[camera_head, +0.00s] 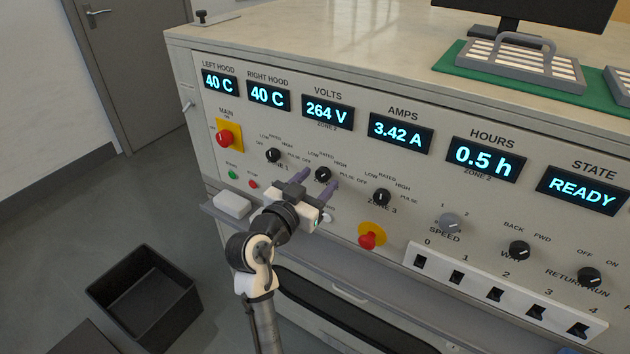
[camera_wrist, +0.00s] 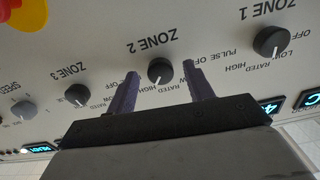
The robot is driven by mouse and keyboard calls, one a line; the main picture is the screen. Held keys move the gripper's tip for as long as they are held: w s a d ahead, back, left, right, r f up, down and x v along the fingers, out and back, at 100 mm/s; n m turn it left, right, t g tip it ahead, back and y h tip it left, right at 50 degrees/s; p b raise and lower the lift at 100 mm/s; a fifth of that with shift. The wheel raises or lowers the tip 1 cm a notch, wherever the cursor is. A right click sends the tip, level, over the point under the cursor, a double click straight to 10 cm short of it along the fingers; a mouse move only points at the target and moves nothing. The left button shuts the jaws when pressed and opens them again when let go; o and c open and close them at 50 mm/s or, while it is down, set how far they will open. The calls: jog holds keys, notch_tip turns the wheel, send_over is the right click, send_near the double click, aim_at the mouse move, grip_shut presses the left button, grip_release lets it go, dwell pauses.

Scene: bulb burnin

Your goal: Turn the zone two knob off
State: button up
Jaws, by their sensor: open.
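The zone two knob (camera_head: 323,174) is a round black knob on the upright beige panel. It also shows in the wrist view (camera_wrist: 161,70), where the picture is upside down and the "ZONE 2" label is readable. A white mark on the knob seems to point toward the rated/high labels rather than off. My gripper (camera_head: 316,184) is open in front of the panel. In the wrist view my gripper (camera_wrist: 161,82) has one purple finger on each side of the knob, with gaps visible. Whether the fingertips reach the knob's depth is hard to tell.
The zone 1 knob (camera_head: 273,155) and zone 3 knob (camera_head: 381,197) flank it on the panel. A red stop button (camera_head: 367,240) is below right, and a red main switch (camera_head: 224,138) is at left. A ledge with a white block (camera_head: 232,205) juts out below.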

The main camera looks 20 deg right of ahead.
jog(key=c, duration=1)
